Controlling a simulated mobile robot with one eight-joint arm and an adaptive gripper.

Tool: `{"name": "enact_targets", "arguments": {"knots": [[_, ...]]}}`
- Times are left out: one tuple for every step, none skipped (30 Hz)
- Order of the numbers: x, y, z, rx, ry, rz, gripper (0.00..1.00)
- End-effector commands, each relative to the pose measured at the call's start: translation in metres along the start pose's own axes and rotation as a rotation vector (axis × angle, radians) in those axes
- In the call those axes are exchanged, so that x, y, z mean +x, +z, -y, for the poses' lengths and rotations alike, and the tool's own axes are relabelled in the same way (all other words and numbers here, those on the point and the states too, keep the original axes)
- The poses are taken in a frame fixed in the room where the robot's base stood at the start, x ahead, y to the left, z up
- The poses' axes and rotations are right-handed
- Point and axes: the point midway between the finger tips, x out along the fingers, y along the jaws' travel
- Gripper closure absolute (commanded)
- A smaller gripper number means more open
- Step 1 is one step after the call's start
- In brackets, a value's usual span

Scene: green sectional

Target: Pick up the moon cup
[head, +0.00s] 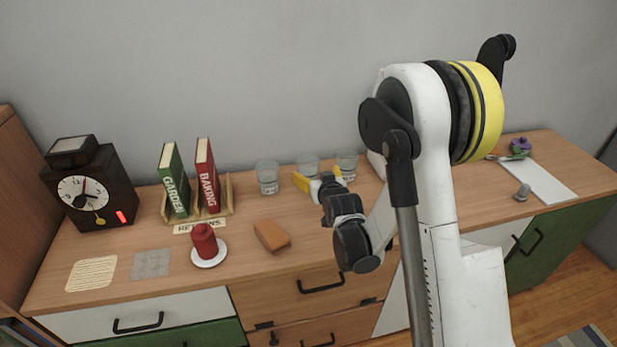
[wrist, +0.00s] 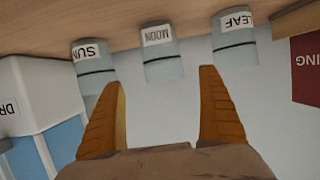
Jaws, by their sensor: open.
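The moon cup (wrist: 162,62) is a clear glass with a white MOON label, standing between two similar cups in the wrist view. In the head view it is the middle glass (head: 308,163), partly hidden behind my gripper. My gripper (head: 318,179) is open and empty, its yellow fingers pointing at the cups. In the wrist view its fingertips (wrist: 163,78) are spread to either side of the moon cup's line, with the cup ahead of them. I cannot tell the exact gap.
The sun cup (wrist: 92,66) and leaf cup (wrist: 234,32) stand close on both sides. A red BAKING book (head: 206,176) is in a rack beyond the leaf cup. A white and blue box (wrist: 40,105) is near the sun cup. An orange-brown block (head: 272,236) lies in front.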

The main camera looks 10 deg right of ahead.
Motion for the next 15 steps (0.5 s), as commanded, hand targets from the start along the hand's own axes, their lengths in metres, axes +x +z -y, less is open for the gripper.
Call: {"name": "enact_targets", "arguments": {"knots": [[0.009, 0.002, 0.0, 0.0, 0.0, 0.0, 0.11], [0.013, 0.002, 0.0, 0.0, 0.0, 0.0, 0.11], [0.018, 0.002, 0.0, 0.0, 0.0, 0.001, 0.11], [0.021, 0.002, 0.0, 0.0, 0.0, 0.001, 0.11], [0.022, 0.002, 0.0, 0.0, 0.0, 0.001, 0.11], [0.025, 0.001, 0.001, 0.0, 0.0, 0.001, 0.11], [0.027, 0.002, 0.001, 0.0, 0.0, 0.001, 0.11], [0.03, 0.002, 0.001, 0.0, 0.0, 0.001, 0.11], [0.035, 0.003, 0.002, 0.001, -0.001, 0.001, 0.11], [0.04, 0.004, 0.003, 0.001, -0.001, 0.001, 0.11], [0.045, 0.004, 0.004, 0.0, -0.001, 0.001, 0.11], [0.052, 0.005, 0.005, -0.001, -0.001, 0.001, 0.11], [0.057, 0.005, 0.006, -0.001, -0.001, 0.001, 0.11], [0.062, 0.005, 0.006, 0.0, 0.0, 0.001, 0.11], [0.067, 0.004, 0.006, 0.0, 0.0, 0.001, 0.11]]}}
